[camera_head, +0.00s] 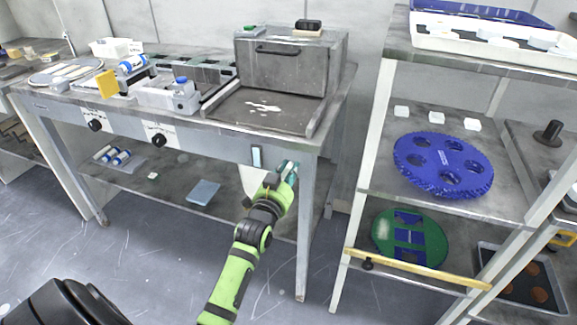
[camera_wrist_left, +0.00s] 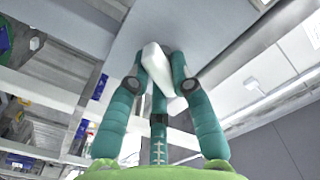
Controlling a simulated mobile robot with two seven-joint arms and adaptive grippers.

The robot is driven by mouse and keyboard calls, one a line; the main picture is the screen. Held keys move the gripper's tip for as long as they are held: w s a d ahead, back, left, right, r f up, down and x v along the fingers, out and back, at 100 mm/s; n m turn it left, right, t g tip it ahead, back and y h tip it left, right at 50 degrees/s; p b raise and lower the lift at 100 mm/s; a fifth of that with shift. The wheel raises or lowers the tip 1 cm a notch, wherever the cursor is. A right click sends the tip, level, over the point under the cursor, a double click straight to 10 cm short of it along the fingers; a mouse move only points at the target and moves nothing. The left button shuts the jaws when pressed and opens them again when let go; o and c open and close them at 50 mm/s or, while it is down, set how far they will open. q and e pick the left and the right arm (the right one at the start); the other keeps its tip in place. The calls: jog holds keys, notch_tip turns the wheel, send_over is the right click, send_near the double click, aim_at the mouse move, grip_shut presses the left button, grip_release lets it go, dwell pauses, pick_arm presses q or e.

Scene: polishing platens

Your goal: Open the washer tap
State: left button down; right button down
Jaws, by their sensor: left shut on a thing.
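The washer (camera_head: 283,68) is a grey metal box with a shallow wet basin (camera_head: 255,110) on the right end of the bench. My left gripper (camera_head: 290,170) is at the bench's front edge, below the basin. In the left wrist view its teal fingers (camera_wrist_left: 158,75) are closed around a white elongated piece (camera_wrist_left: 155,60), which looks like the tap handle. In the head view the fingers mostly hide this piece. My right gripper is not in view.
Two black knobs (camera_head: 95,125) (camera_head: 158,140) are on the bench front to the left. A bench leg (camera_head: 306,225) stands just right of my gripper. A rack with a blue disc (camera_head: 442,164) and a green disc (camera_head: 410,238) is at the right. The floor in front is clear.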

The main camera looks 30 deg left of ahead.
pick_arm(q)
jog(key=shift+r+n+p, duration=0.2)
jog(key=shift+n+p, duration=0.55)
jog(key=shift+n, duration=0.65)
jog(key=shift+n+p, duration=0.4)
jog(key=shift+n, duration=0.3)
jog(key=c, duration=1.1)
grip_release()
jog(key=shift+a+f, duration=0.1)
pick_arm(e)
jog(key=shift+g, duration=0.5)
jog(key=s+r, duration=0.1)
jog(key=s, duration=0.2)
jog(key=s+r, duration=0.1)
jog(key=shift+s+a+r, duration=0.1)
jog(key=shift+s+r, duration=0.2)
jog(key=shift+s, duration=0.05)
pick_arm(q)
jog(key=shift+s, duration=0.1)
